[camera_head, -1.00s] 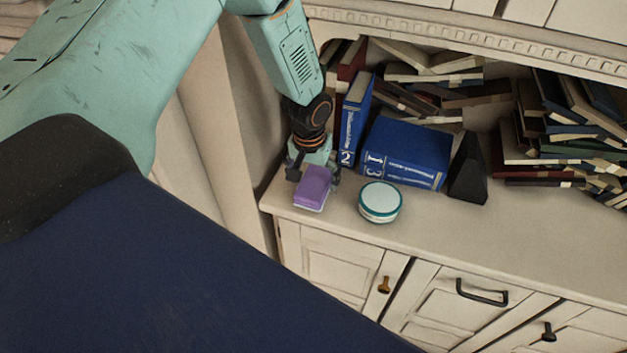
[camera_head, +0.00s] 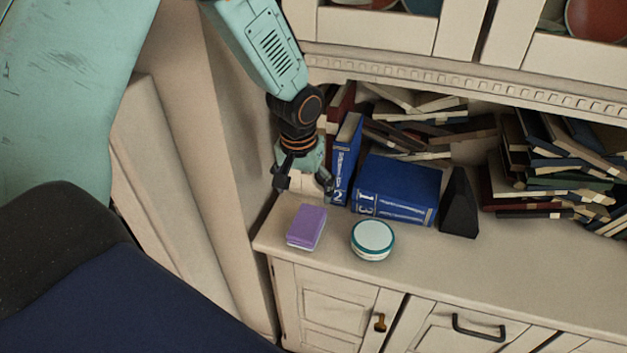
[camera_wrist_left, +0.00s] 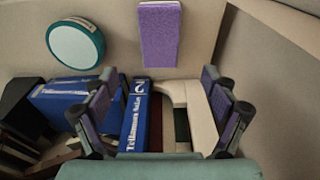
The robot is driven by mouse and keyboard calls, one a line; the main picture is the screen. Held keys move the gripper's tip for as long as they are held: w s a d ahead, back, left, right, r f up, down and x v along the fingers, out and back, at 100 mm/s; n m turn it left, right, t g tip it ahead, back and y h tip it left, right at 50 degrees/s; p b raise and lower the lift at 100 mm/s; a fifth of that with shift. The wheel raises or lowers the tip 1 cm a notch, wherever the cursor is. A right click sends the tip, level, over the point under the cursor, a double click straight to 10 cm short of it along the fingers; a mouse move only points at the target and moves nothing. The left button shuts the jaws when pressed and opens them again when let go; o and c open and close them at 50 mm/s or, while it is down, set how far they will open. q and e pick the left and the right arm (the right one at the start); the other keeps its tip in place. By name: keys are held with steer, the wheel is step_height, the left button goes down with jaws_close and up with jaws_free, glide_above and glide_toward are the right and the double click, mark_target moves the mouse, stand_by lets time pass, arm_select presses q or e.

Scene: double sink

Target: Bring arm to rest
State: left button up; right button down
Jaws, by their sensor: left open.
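My left gripper (camera_head: 303,183) is open and empty, just behind and above a purple sponge (camera_head: 307,227) with a pale underside. The sponge lies on the cabinet counter near its left end, apart from the fingers. In the left wrist view my open fingers (camera_wrist_left: 160,112) show at both sides, and the sponge (camera_wrist_left: 159,33) is at the top, beyond them. My right gripper is not in view.
A round teal-rimmed tin (camera_head: 373,239) stands right of the sponge. Blue books (camera_head: 397,187), a black wedge-shaped object (camera_head: 459,204) and piled books (camera_head: 555,165) fill the back. The counter's front right (camera_head: 480,262) is clear.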

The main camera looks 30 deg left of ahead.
mark_target(306, 220)
arm_select(q)
steer(key=f, duration=0.4)
steer(key=w+f+b, duration=0.1)
steer(key=f, duration=0.7)
steer(key=shift+w+a, duration=0.15)
steer(key=shift+a, duration=0.1)
step_height(306, 220, up, 2)
steer(key=shift+w+r, duration=0.15)
steer(key=shift+r, duration=0.6)
steer(key=shift+f, duration=0.1)
